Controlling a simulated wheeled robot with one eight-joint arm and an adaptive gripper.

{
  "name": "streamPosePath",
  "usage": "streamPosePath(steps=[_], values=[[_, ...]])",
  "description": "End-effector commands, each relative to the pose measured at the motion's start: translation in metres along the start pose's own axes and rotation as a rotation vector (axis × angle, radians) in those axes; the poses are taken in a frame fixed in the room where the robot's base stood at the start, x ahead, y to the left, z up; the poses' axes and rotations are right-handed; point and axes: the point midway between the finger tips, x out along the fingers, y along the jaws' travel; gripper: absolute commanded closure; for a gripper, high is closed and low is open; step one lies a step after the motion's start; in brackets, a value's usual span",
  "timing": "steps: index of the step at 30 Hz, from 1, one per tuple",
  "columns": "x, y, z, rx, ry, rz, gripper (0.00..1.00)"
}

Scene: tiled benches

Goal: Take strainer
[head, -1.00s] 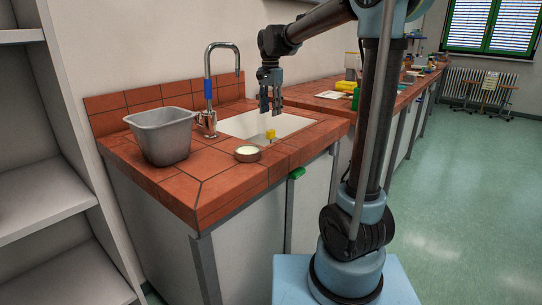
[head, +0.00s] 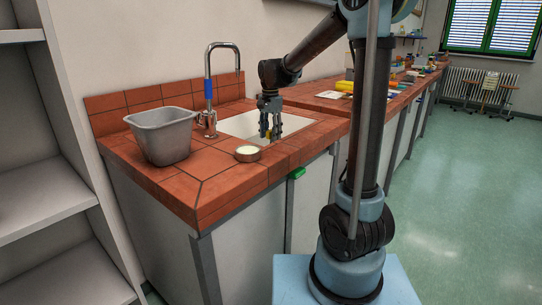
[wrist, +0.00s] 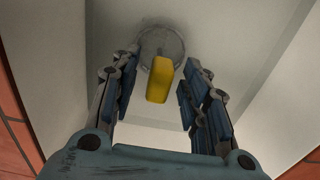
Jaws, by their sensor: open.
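A yellow upright piece (wrist: 159,80), which I take to be the strainer's handle, stands in the white sink (head: 240,124). In the wrist view it lies between my fingers, over a round grey disc (wrist: 160,43) on the sink floor. I cannot tell whether that disc is the strainer's body or the drain. My gripper (head: 270,133) is open and points down into the sink, with a finger on each side of the yellow piece. Gaps show on both sides. In the head view the fingers partly hide it.
A grey metal tub (head: 161,139) stands on the red-tiled counter (head: 215,180), left of the tap (head: 209,90). A small round dish (head: 247,153) with pale content sits at the sink's front edge. The sink walls surround my fingers.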

Motion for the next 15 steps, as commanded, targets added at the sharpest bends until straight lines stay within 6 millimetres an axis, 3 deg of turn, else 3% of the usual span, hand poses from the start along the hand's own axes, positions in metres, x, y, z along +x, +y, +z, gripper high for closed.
streamPosePath(steps=[6, 12, 15], values=[[0.0009, 0.0002, -0.0006, 0.001, 0.0, 0.0, 0.58], [0.0007, 0.0005, -0.0012, 0.002, 0.0, 0.0, 1.0], [0.0006, 0.0004, -0.0012, 0.002, 0.0, 0.0, 1.0]])
